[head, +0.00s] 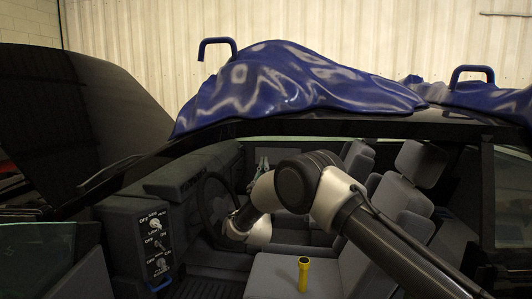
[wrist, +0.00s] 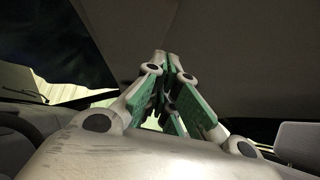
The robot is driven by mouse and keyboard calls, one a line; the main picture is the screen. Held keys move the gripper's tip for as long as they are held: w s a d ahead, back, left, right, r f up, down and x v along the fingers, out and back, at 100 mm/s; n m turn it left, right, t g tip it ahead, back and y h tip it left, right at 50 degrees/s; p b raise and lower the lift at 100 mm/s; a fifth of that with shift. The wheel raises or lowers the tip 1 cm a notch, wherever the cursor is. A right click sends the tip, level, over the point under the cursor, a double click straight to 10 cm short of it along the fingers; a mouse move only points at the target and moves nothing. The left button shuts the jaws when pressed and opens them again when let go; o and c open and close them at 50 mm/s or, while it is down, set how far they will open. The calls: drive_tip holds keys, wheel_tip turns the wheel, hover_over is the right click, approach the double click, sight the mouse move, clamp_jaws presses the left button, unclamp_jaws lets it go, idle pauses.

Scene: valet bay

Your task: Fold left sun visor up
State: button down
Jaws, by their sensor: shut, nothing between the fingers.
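My gripper (head: 262,163) is inside the car, just beyond the steering wheel in the head view, with its fingers pointing up. In the wrist view the green-padded fingers of my gripper (wrist: 167,62) come together at the tips, with nothing between them. Dark grey panels fill the space above the fingertips there, one at left (wrist: 130,45) and one at right (wrist: 240,55), meeting along an edge. I cannot tell which of them is the left sun visor and which is roof lining, nor whether the tips touch them. In the head view no visor can be made out.
The steering wheel (head: 214,205) and dashboard (head: 185,175) are close to the left of my arm. Grey seats (head: 402,190) stand behind and right. A yellow cylinder (head: 303,274) stands on the near seat. A blue cover (head: 290,85) lies over the roof.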

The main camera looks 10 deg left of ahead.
drive_tip(key=a+f+n+g+y, duration=0.4)
drive_tip(key=f+n+g, duration=0.2)
drive_tip(key=f+n, duration=0.4)
drive_tip(key=a+f+n+g+y, duration=0.3)
drive_tip(key=f+n+g, duration=0.2)
drive_tip(key=f+n, duration=0.45)
drive_tip(key=s+d+f+n+g, duration=0.4)
drive_tip(key=s+n+g, duration=0.1)
drive_tip(key=n+g, duration=0.15)
drive_tip(key=s+d+r+n+g+h, duration=0.1)
drive_tip(key=s+d+r+n+h, duration=0.1)
drive_tip(key=s+d+r, duration=0.6)
drive_tip(key=s+d+r+n+g+h, duration=0.2)
drive_tip(key=s+d+r, duration=0.7)
drive_tip(key=s+d, duration=1.2)
drive_tip(key=s+d+r+n+g+h, duration=0.2)
drive_tip(key=s+d+r+n, duration=0.3)
drive_tip(key=s+d+r, duration=0.4)
drive_tip(key=s+d+h, duration=0.1)
drive_tip(key=s+d, duration=0.5)
drive_tip(key=d, duration=0.7)
drive_tip(key=shift+n, duration=0.3)
